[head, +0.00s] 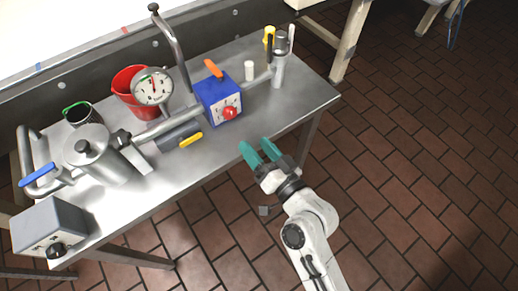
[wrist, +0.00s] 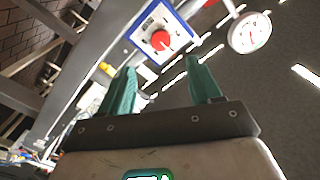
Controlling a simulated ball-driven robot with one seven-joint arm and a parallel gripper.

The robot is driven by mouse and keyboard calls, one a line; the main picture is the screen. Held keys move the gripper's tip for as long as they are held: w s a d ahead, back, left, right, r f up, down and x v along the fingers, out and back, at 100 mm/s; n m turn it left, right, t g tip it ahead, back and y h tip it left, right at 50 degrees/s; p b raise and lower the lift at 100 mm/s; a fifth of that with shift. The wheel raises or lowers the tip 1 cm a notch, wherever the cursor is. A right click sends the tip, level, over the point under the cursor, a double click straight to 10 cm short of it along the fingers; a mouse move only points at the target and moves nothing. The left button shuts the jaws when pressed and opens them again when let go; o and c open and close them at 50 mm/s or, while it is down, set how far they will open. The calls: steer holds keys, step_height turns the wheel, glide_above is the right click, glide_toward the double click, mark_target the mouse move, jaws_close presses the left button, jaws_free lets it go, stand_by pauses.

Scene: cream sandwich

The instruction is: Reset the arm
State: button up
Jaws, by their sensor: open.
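My gripper (head: 258,153) has two teal fingers and hangs over the floor just in front of the metal table's front edge. The fingers are apart and nothing is between them. In the wrist view my gripper (wrist: 163,82) also shows open and empty. My white arm reaches up to it from the bottom of the head view.
The metal table (head: 165,193) carries a blue box with a red knob (head: 218,98), a dial gauge (head: 152,87), a red bucket (head: 128,80), a metal pot (head: 92,150) and a grey box (head: 48,226). Tiled floor (head: 420,170) at right is clear.

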steer(key=shift+s, duration=0.1)
stand_by(0.5)
steer(key=s+d+f+n+g+h, duration=0.1)
steer(key=s+d+f+g+h, duration=0.3)
steer(key=d, duration=0.4)
steer(key=s+d+f+n+g+h, duration=0.1)
steer(key=s+d+f+g+h, duration=0.1)
steer(key=s+d+f+g, duration=0.35)
steer(key=s+d+m+g+h, duration=0.2)
steer(key=s+d+g+h, duration=0.2)
steer(key=s+d, duration=0.9)
steer(key=s, duration=0.3)
steer(key=shift+d+f, duration=0.2)
steer(key=shift+f, duration=0.15)
steer(key=shift+w+g, duration=0.15)
steer(key=shift+g, duration=0.1)
